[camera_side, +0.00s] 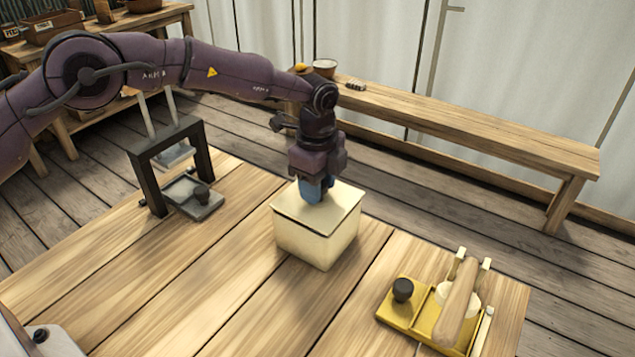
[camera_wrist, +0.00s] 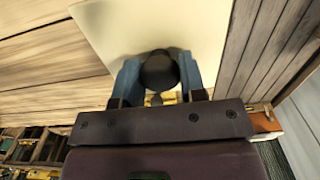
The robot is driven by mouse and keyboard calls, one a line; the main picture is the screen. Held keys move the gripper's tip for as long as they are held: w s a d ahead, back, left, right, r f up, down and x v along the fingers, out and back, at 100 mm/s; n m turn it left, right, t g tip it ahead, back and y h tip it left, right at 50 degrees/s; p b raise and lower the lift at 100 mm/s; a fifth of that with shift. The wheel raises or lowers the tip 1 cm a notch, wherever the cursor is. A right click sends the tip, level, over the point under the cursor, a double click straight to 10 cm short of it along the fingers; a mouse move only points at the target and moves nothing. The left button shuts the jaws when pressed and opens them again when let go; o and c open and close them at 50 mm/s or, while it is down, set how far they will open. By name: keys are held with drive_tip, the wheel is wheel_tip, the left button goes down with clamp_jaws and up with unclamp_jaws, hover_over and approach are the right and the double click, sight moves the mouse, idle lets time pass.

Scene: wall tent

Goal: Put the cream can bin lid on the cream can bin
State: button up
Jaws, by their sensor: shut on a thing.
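The cream can bin (camera_side: 317,243) stands on the wooden table, a square cream box near the middle of the side view. The cream lid (camera_side: 345,197) lies over its top, looking flat and roughly lined up with the rim. In the wrist view the lid (camera_wrist: 125,30) shows as a pale panel with a dark round knob (camera_wrist: 159,70). My gripper (camera_side: 315,192) is above the lid, with its blue fingers shut on the knob. In the wrist view my gripper (camera_wrist: 158,78) has one finger on each side of the knob. Whether the lid rests fully on the rim I cannot tell.
A black-framed press (camera_side: 170,150) stands at the table's left. A yellow tray (camera_side: 398,311) with a black knob and a wooden roller (camera_side: 459,302) is at the right front. A bench (camera_side: 480,128) stands behind. Table space around the bin is clear.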

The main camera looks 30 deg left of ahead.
drive_tip(key=shift+f, duration=0.5)
idle(1.0)
drive_tip(key=o, duration=1)
drive_tip(key=shift+o, duration=0.2)
